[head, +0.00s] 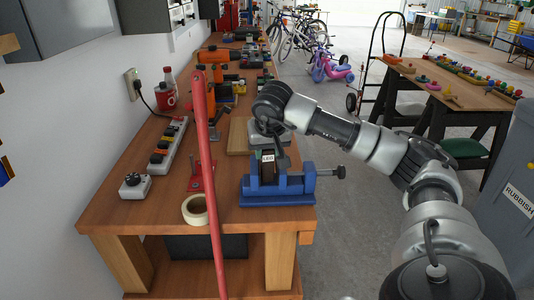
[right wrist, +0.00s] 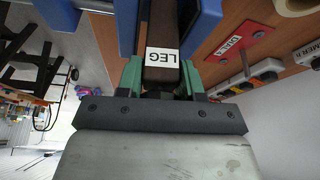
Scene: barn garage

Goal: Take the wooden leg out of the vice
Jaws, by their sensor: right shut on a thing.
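The wooden leg (head: 268,170) is a dark brown bar with a white LEG label. It stands between the jaws of the blue vice (head: 278,197) at the right edge of the workbench. My right gripper (head: 268,149) is above the vice. In the right wrist view, its green fingers (right wrist: 162,76) are shut on the leg (right wrist: 161,29), one on each side of the label. The blue vice jaws (right wrist: 207,16) flank the leg beyond the fingers. Whether the jaws touch the leg is unclear. My left gripper is not in view.
A long red bar (head: 207,165) crosses the view left of the vice. A wooden board (head: 239,137) lies behind the vice. A grey rubbish bin (head: 510,195) stands at the right.

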